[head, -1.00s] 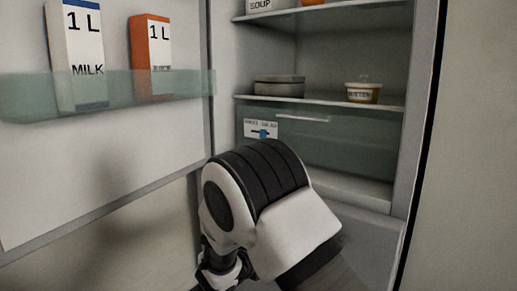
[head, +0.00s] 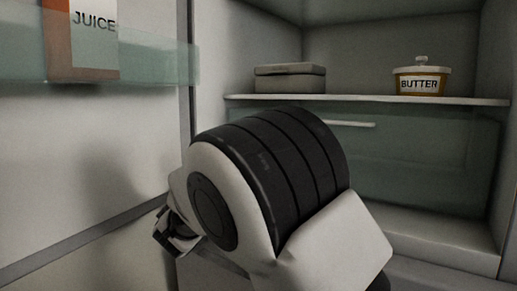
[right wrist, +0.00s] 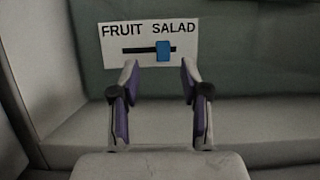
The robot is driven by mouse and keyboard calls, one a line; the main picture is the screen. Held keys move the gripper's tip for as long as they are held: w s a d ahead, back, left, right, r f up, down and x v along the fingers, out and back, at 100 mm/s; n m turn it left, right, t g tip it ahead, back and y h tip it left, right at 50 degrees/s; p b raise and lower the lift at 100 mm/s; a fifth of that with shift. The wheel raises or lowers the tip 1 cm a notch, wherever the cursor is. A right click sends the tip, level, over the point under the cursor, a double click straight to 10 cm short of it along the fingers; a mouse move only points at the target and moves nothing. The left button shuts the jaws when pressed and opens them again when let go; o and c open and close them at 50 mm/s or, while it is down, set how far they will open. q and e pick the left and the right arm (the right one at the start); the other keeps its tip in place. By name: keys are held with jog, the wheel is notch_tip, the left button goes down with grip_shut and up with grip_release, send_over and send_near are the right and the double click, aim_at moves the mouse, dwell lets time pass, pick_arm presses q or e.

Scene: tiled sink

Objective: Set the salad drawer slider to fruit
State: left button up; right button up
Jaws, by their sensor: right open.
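The salad drawer (head: 420,150) is a greenish translucent front below the shelf in the head view; my right arm covers its left part and the label there. In the right wrist view the drawer front (right wrist: 240,60) carries a white label (right wrist: 112,52) reading FRUIT on the left and SALAD on the right. A blue slider knob (right wrist: 163,51) sits on the black track, right of its middle, toward the SALAD side. My right gripper (right wrist: 160,75) is open and empty. Its fingertips appear just below the label, one on each side of the knob; contact cannot be told. My left gripper is not in view.
A shelf (head: 350,99) above the drawer bears a butter tub (head: 420,82) and a grey lidded box (head: 290,79). The open fridge door at left has a bin (head: 150,66) holding a juice carton (head: 85,35). A pale ledge (right wrist: 240,125) lies below the drawer.

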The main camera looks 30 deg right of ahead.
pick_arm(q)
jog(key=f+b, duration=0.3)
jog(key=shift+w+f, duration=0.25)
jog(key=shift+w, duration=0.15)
pick_arm(e)
jog(key=x, duration=0.6)
jog(key=shift+s+d+f, duration=0.15)
jog(key=shift+s+f, duration=0.05)
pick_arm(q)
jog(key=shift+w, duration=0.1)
pick_arm(e)
jog(key=shift+w+d+r, duration=0.2)
jog(key=shift+d+r, duration=0.15)
jog(key=shift+r, duration=0.05)
grip_shut()
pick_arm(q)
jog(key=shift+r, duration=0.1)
